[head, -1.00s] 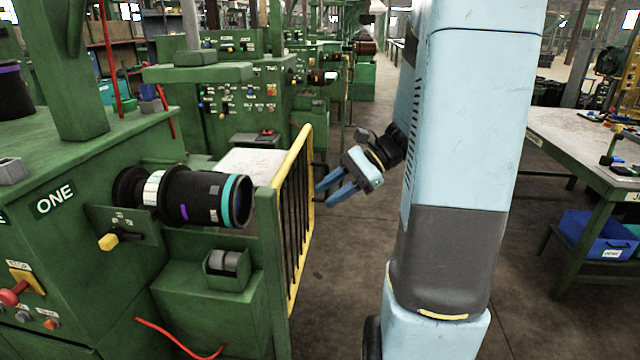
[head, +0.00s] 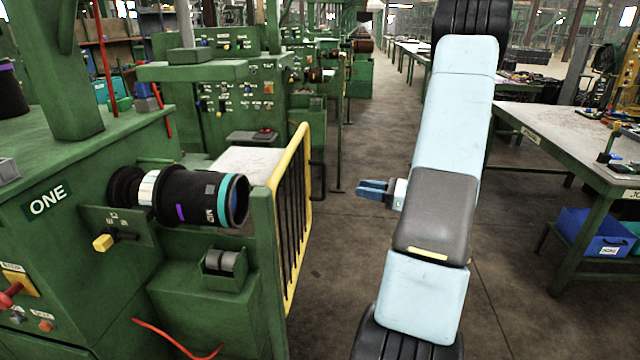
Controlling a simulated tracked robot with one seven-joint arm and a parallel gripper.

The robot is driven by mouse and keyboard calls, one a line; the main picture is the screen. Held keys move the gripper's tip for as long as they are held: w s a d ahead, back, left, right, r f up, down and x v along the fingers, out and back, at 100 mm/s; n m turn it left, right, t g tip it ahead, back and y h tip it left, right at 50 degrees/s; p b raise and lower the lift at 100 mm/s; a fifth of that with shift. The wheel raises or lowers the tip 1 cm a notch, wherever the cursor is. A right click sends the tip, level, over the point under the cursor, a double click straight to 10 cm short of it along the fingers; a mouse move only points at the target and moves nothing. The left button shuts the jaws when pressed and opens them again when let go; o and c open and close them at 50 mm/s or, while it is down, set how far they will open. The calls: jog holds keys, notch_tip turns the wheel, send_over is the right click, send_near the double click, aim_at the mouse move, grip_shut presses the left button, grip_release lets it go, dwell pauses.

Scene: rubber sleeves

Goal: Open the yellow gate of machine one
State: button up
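The yellow gate (head: 293,215), a yellow frame with dark upright bars, stands at the right end of machine one (head: 110,225). It is closed against a green post (head: 268,275). A dark handle (head: 322,182) sticks out from its right side. My gripper (head: 360,190) is to the right of the handle, apart from it, with its blue fingers pointing left. The fingers are seen nearly edge-on, one partly behind the other, with a small gap between them, and they hold nothing.
A black roller with a teal band (head: 236,200) sticks out from machine one, left of the gate. The aisle floor (head: 340,290) is clear. A workbench (head: 570,145) with a blue bin (head: 590,235) below stands at the right.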

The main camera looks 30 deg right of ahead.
aim_at(324, 195)
jog(key=x, duration=1.3)
grip_shut()
jog(key=shift+d, duration=0.1)
